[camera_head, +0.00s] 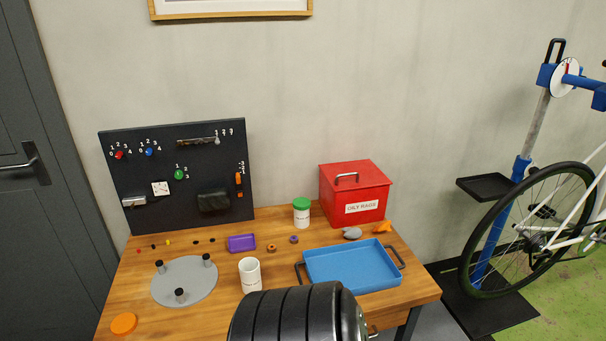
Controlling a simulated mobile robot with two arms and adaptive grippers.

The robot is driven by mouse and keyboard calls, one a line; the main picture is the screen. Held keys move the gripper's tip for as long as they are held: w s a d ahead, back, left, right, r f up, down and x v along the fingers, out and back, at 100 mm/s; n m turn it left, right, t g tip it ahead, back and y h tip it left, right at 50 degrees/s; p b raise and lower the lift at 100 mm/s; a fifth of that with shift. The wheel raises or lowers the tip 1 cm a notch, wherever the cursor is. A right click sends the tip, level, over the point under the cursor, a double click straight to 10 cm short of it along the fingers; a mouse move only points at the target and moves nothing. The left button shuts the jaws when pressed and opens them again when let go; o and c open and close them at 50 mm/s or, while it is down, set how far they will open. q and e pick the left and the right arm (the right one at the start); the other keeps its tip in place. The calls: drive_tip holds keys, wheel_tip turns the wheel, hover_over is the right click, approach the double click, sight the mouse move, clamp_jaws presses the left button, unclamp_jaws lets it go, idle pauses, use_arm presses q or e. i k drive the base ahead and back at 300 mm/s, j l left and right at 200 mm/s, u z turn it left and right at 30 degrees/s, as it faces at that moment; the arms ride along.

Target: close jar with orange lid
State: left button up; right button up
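The orange lid (124,323) lies flat on the wooden workbench at its front left corner, apart from any jar. A white jar (251,279) with small dark print stands upright near the middle of the bench, with no lid on it. Another white jar (302,217) wears a green lid and stands farther back, left of the red box. A black ribbed part of my arm fills the bottom middle and covers the bench front there. Neither of my grippers is in view.
A grey disc with upright posts (186,285) stands between the orange lid and white jar. A purple tray (241,243) lies behind the jar. A blue tray (352,267) is on the right, before the red box (352,193). A dark pegboard (179,205) stands at the back.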

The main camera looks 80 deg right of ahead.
sight(249, 267)
drive_tip(key=z, duration=3.2)
